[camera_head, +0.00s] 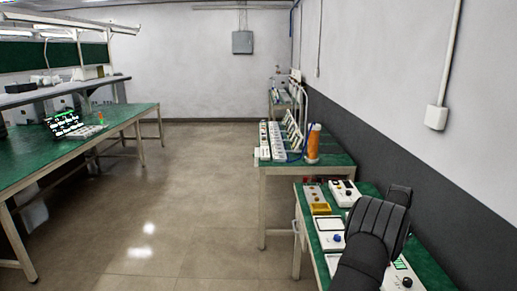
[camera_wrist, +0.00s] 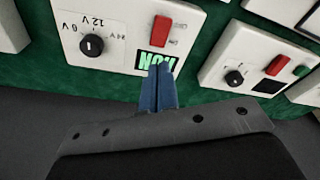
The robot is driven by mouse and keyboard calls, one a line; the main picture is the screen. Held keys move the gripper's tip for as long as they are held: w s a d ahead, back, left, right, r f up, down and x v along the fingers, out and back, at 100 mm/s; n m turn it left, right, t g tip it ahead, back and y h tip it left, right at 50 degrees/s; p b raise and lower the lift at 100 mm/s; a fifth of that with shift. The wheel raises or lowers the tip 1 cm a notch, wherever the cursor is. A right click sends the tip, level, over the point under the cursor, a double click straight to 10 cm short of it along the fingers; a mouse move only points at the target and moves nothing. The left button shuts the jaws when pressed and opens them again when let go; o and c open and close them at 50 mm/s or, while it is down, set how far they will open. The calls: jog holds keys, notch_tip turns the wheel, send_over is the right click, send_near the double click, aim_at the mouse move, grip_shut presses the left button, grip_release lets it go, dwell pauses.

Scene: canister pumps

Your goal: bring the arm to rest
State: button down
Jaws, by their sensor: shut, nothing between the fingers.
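My gripper (camera_wrist: 159,72) shows in the wrist view with its two blue fingers closed together and nothing between them. The fingertips overlap the lower edge of a green-lit display (camera_wrist: 151,60) with upside-down lettering, on a white control box (camera_wrist: 120,30). I cannot tell whether they touch it. In the head view my dark arm reaches up from the bottom right over the near bench; the fingers cannot be made out there.
A second white box (camera_wrist: 258,58) with a dial, a red switch and a dark display sits to the right in the wrist view. The near green bench (camera_head: 428,265) holds several devices. An orange cylinder (camera_head: 313,143) stands on the bench behind. The floor (camera_head: 180,200) at left is clear.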

jog(key=shift+f, duration=2.95)
jog(key=s+a+r+n+t, duration=0.1)
jog(key=s+r+n, duration=0.2)
jog(key=r, duration=0.7)
jog(key=s+a+r+n+t, duration=0.1)
jog(key=s+r+n, duration=0.2)
jog(key=r, duration=0.8)
jog(key=shift+s+a+n, duration=0.15)
jog(key=shift+s+n, duration=0.25)
jog(key=shift+n, duration=0.1)
